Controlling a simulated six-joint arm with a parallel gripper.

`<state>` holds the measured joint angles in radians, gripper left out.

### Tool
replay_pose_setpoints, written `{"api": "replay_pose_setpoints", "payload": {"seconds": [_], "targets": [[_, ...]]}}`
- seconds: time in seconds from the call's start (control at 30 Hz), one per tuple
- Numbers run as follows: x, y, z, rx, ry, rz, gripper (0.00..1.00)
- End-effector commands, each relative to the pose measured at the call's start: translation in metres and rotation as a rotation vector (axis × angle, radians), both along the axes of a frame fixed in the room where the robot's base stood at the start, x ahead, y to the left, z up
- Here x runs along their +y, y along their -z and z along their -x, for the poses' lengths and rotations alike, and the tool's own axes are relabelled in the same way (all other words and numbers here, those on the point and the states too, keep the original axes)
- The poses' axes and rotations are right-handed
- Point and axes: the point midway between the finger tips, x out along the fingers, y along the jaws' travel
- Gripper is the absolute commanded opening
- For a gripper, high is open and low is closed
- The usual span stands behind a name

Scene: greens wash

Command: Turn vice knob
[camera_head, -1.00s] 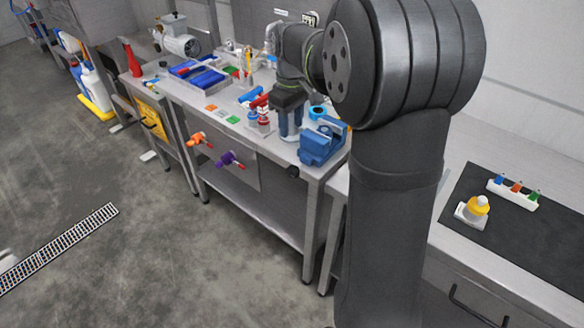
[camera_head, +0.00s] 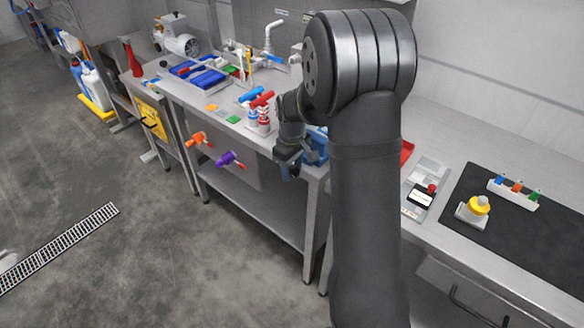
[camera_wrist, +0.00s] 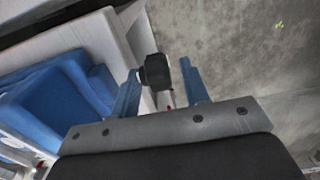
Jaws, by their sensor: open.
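The blue vice (camera_head: 318,147) sits at the front right corner of the steel workbench, partly hidden behind my arm. In the wrist view its blue body (camera_wrist: 45,112) fills the left side. The black vice knob (camera_wrist: 156,72) shows in the wrist view between the tips of my open gripper (camera_wrist: 158,74). The left finger is close to the knob; I cannot tell if it touches. A gap separates the knob from the right finger. In the head view my gripper (camera_head: 288,164) is at the bench's front edge by the vice and hides the knob.
Orange (camera_head: 196,139) and purple (camera_head: 229,160) handles stick out from the bench front. A dark mat (camera_head: 520,230) lies on the right counter.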

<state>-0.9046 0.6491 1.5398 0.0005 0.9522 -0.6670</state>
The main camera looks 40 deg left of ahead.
Motion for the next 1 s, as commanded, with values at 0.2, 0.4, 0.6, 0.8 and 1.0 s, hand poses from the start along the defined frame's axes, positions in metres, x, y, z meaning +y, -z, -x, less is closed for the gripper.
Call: {"api": "replay_pose_setpoints", "payload": {"seconds": [0.2, 0.4, 0.6, 0.8, 1.0], "targets": [[0.0, 0.0006, 0.0, 0.0, 0.0, 0.0, 0.42], [0.0, 0.0004, 0.0, 0.0, 0.0, 0.0, 0.06], [0.0002, 0.0004, 0.0001, 0.0, 0.0, 0.003, 0.0], [0.0014, 0.0009, 0.0003, 0.0, -0.002, 0.047, 0.0], [0.0035, 0.0017, 0.0002, 0.0, -0.002, 0.163, 0.0]]}}
